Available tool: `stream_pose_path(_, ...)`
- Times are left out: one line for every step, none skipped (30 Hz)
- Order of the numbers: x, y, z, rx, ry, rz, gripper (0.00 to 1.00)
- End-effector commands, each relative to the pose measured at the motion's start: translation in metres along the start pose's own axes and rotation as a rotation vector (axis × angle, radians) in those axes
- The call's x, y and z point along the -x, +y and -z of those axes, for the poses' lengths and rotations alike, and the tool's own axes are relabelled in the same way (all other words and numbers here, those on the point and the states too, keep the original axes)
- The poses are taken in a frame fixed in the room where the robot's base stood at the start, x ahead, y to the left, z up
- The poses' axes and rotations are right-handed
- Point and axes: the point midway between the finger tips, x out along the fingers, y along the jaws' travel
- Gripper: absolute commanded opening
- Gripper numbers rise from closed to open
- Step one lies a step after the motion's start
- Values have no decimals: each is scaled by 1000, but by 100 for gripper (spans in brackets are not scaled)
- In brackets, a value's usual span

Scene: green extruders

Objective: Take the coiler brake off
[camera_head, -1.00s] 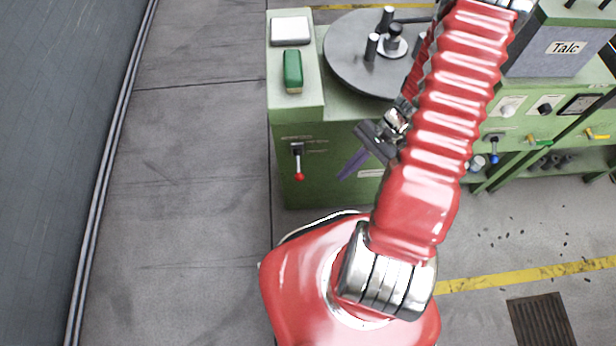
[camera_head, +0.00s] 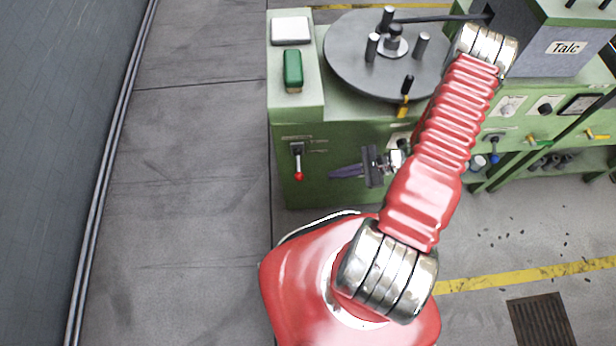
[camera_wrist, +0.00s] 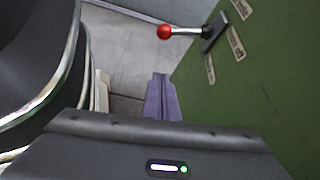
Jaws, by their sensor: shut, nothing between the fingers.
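The coiler is a green cabinet (camera_head: 350,140) with a dark round plate (camera_head: 350,60) on top. On its front is a lever with a red ball (camera_head: 298,163), which hangs down below its black mount. The wrist view shows the same lever (camera_wrist: 188,31) at the top, its red ball to the left and small labels around its mount; I cannot read them. My gripper (camera_head: 334,173) is in front of the cabinet, to the right of the lever and apart from it. Its purple fingers (camera_wrist: 160,78) are together and empty, pointing toward the lever's side.
A green block (camera_head: 293,70) and a white box (camera_head: 290,30) sit on the cabinet's top left. A black handle with a yellow base (camera_head: 405,95) stands at the plate's front edge. Another green machine (camera_head: 545,120) with knobs is at right. The floor (camera_head: 200,180) at left is clear.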

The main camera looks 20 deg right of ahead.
Motion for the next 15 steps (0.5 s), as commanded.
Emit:
stream_pose_path(0,0,0,1,0,0,0)
stream_pose_path(0,0,0,1,0,-1,0)
stream_pose_path(0,0,0,1,0,-1,0)
stream_pose_path(0,0,0,1,0,-1,0)
stream_pose_path(0,0,0,1,0,-1,0)
stream_pose_path(0,0,0,1,0,-2,0)
stream_pose_path(0,0,0,1,0,-2,0)
stream_pose_path(-1,0,0,1,0,-2,0)
stream_pose_path(-2,1,0,1,0,-2,0)
stream_pose_path(-3,1,0,1,-1,-3,0)
stream_pose_path(-4,1,0,1,-1,-3,0)
stream_pose_path(-7,1,-1,1,-1,-4,0)
stream_pose_path(-9,1,-1,1,-1,-4,0)
stream_pose_path(-12,1,-1,2,-2,-5,0)
stream_pose_path(-16,1,-1,2,-1,-5,0)
